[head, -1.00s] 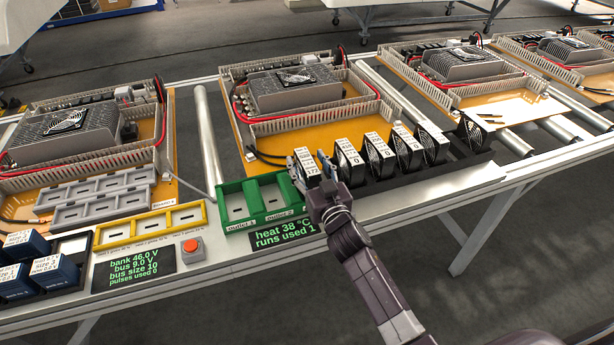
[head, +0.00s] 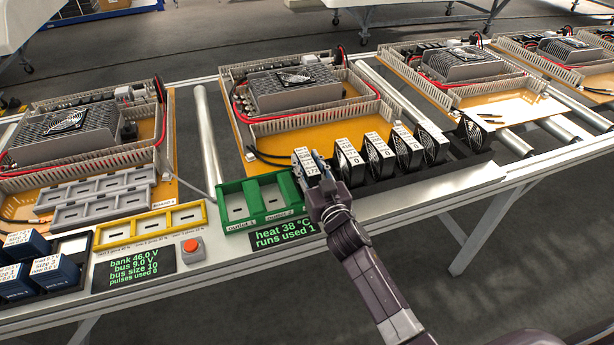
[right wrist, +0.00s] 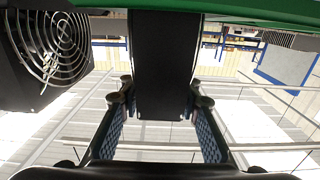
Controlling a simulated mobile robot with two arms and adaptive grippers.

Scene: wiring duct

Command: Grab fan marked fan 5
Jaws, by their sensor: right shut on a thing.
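Several black fans with white printed labels stand in a row in a black rack (head: 466,167) in the head view. The leftmost fan (head: 304,157) is at my right gripper (head: 312,172), which is shut on it. In the right wrist view this fan shows as a dark block (right wrist: 166,70) between the fingers (right wrist: 164,112). Its label is too small to read surely, so I cannot tell if it is fan 5. Other fans (head: 378,157) stand to its right, and a neighbour's round grille (right wrist: 62,42) shows in the wrist view. My left gripper is out of view.
A green outlet tray (head: 231,190) with open compartments lies just left of the held fan. A display (head: 284,237) and a red button (head: 191,245) are at the front edge. Orange boards with grey ducts (head: 245,148) lie behind the fans.

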